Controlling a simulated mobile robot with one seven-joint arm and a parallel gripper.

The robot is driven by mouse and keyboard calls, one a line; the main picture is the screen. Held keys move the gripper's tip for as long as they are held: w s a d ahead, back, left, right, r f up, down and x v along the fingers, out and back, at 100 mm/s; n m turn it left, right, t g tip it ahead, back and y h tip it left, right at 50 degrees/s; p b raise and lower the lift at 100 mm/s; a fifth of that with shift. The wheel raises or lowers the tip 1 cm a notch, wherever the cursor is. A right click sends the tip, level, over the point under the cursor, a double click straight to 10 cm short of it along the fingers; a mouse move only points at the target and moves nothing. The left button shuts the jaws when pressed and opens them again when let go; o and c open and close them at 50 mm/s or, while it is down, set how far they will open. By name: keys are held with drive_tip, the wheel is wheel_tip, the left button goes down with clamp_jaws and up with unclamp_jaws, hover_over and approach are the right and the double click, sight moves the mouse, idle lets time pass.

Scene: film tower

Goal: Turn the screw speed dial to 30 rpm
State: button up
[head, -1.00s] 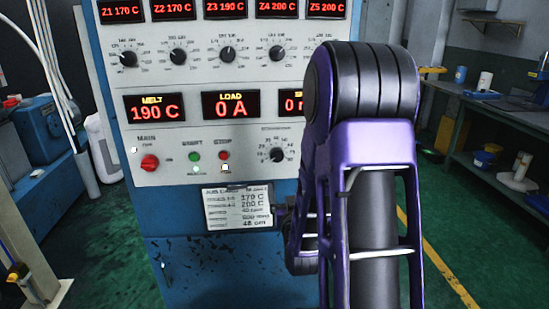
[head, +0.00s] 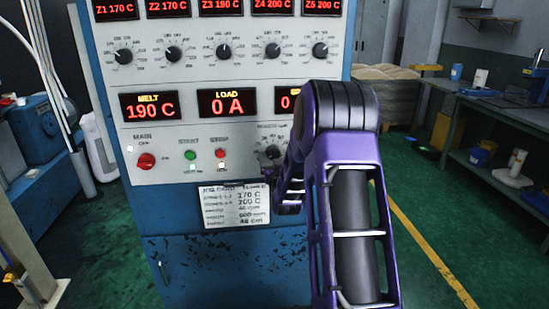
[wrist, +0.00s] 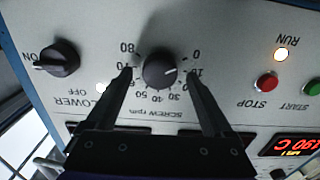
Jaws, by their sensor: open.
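The screw speed dial (wrist: 160,70) is a round black knob on the light panel, with a scale from 0 to 80 around it. The wrist view shows it upside down. Its white pointer mark appears to point near the 0 to 10 end; the exact reading is hard to tell. My gripper (wrist: 161,76) is open, with one finger on each side of the dial. Contact with the knob cannot be told. In the head view the dial (head: 273,152) shows just left of my arm, and my gripper is mostly hidden there.
A black ON/OFF blower switch (wrist: 57,58) and a red stop button (wrist: 265,83) flank the dial. A job card (head: 235,204) hangs below it in the head view. A row of zone knobs (head: 223,51) is above. Green floor lies open at right.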

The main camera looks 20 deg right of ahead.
drive_tip(key=shift+w+d, duration=0.1)
drive_tip(key=shift+w, duration=0.3)
drive_tip(key=shift+c, duration=0.2)
drive_tip(key=c, duration=1.3)
